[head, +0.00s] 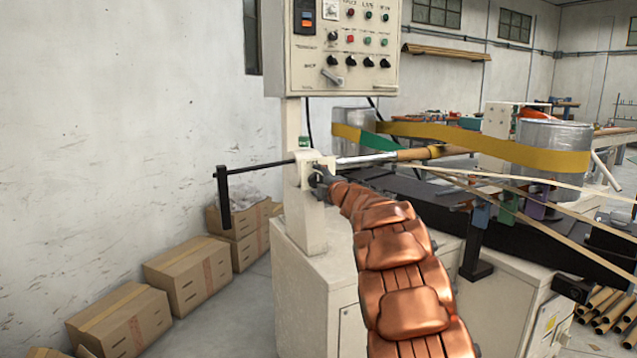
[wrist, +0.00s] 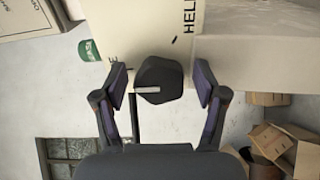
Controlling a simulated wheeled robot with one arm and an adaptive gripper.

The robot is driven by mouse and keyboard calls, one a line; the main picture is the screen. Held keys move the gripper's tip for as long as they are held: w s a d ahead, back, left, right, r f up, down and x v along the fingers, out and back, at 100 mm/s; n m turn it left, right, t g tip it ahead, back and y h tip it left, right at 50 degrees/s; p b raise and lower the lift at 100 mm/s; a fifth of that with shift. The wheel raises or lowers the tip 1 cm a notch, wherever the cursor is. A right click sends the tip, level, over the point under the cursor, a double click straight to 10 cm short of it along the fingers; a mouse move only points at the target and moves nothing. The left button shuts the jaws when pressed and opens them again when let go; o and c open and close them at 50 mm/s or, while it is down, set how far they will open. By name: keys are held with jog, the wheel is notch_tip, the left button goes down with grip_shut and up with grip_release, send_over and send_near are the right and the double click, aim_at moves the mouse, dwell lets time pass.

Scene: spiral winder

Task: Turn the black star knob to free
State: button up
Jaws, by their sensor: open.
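In the wrist view the black star knob (wrist: 165,74) is a dark, many-sided knob with a pale pointer line running from near its middle towards the left. My gripper (wrist: 160,86) is open, one finger on each side of the knob, with a small gap showing on both sides. The letters "HEL" show on the cream panel (wrist: 150,28) above and right of the knob; a single "E" shows to its left, the rest hidden by a finger. In the head view my gripper (head: 320,177) is at the cream bearing block; the knob is hidden there.
A cream post (head: 305,225) carries a control box (head: 335,75) above my gripper. A black crank handle (head: 223,195) sticks out left. A green can (wrist: 89,50) stands near the panel. Cardboard boxes (head: 188,272) line the wall; floor between them and the machine is clear.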

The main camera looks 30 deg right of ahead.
jog(key=s+a, duration=0.1)
jog(key=s, duration=1.1)
jog(key=shift+m+h, duration=0.3)
jog(key=shift+m, duration=0.1)
dwell(0.3)
